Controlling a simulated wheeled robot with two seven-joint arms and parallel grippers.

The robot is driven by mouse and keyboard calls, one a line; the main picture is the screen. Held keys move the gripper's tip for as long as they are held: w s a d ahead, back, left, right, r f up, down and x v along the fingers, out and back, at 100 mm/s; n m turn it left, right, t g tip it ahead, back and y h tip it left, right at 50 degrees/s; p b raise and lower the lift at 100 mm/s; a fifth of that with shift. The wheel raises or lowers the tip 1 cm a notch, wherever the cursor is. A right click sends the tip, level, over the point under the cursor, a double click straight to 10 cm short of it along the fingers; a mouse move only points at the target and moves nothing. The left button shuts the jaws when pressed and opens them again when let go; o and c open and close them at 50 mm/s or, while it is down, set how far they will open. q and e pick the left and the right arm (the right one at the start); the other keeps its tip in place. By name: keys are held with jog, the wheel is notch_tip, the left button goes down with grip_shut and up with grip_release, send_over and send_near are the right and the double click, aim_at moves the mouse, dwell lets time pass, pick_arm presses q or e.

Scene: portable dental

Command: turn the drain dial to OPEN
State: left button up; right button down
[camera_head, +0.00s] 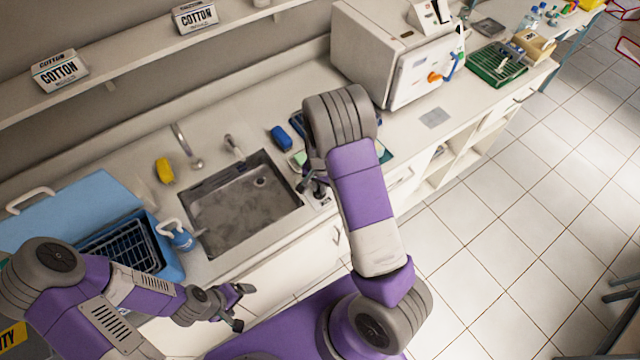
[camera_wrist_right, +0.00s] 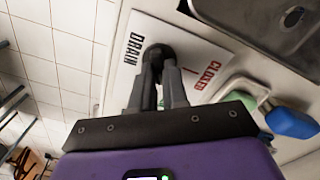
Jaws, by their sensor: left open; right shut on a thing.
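The drain dial is a dark round knob (camera_wrist_right: 158,50) on a white plate (camera_wrist_right: 180,27) marked DRAIN and CLOSED in the right wrist view. A short red line shows on the plate near CLOSED; no OPEN label is visible. My right gripper (camera_wrist_right: 160,62) is shut on the knob, whose far side shows beyond the fingertips. In the head view my right gripper (camera_head: 314,187) is over the plate (camera_head: 322,200) at the sink's right edge, and the arm partly hides it. My left gripper (camera_head: 242,307) is open and empty in front of the counter.
The metal sink (camera_head: 235,225) lies left of the plate. A blue object (camera_head: 281,138) stands behind the plate. A white appliance (camera_head: 375,50) stands to the right.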

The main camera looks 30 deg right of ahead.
jog(key=shift+m, duration=0.4)
jog(key=c, duration=1.1)
grip_release()
jog(key=shift+c, duration=0.2)
notch_tip(320, 180, up, 8)
jog(key=shift+f+p, duration=0.2)
jog(key=shift+p, duration=0.3)
